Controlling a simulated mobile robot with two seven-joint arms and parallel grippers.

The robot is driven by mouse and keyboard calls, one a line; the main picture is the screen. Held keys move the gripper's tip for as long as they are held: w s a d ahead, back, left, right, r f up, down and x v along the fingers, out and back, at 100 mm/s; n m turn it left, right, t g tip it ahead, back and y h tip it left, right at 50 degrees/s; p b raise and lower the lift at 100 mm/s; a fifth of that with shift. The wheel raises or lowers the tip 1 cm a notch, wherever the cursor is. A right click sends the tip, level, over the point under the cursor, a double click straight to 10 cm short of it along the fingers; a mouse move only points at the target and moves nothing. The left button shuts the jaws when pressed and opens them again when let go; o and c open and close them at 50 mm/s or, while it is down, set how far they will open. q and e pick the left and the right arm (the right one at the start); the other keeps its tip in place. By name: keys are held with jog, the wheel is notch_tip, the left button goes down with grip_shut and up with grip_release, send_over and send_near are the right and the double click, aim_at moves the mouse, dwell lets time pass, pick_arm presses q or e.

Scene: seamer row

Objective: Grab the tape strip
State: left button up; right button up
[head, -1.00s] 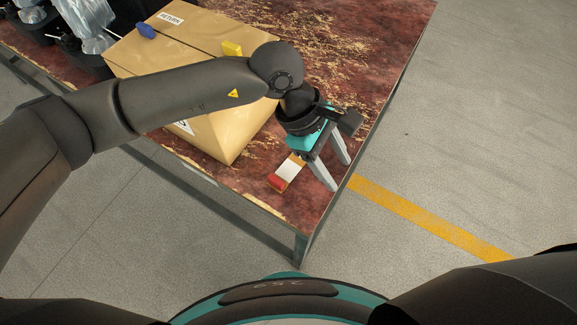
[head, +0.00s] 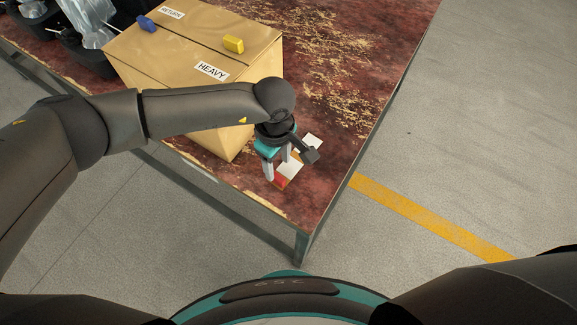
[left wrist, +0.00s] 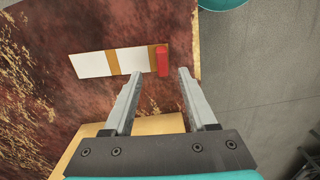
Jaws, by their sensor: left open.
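The tape strip lies flat on the worn red tabletop near its front corner. It has white and tan bands and a red end piece, and shows in the head view (head: 291,170) and the left wrist view (left wrist: 132,60). My left gripper (head: 277,170) is open and points down over the red end, partly hiding the strip. In the left wrist view its two fingertips (left wrist: 160,74) are spread to either side of the red end (left wrist: 162,61), with nothing between them clearly held. My right gripper is not in view.
A cardboard box (head: 190,50) marked HEAVY stands just behind and left of my gripper, with a yellow block (head: 233,44) and a blue item (head: 146,24) on top. The table (head: 345,120) ends close by; its right side is clear.

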aim_at(277, 176)
pick_arm(q)
notch_tip(277, 176, down, 5)
jog(key=shift+s+a+f+b, duration=0.1)
jog(key=shift+a+b, duration=0.05)
jog(key=shift+b, duration=0.25)
grip_shut()
dwell(0.5)
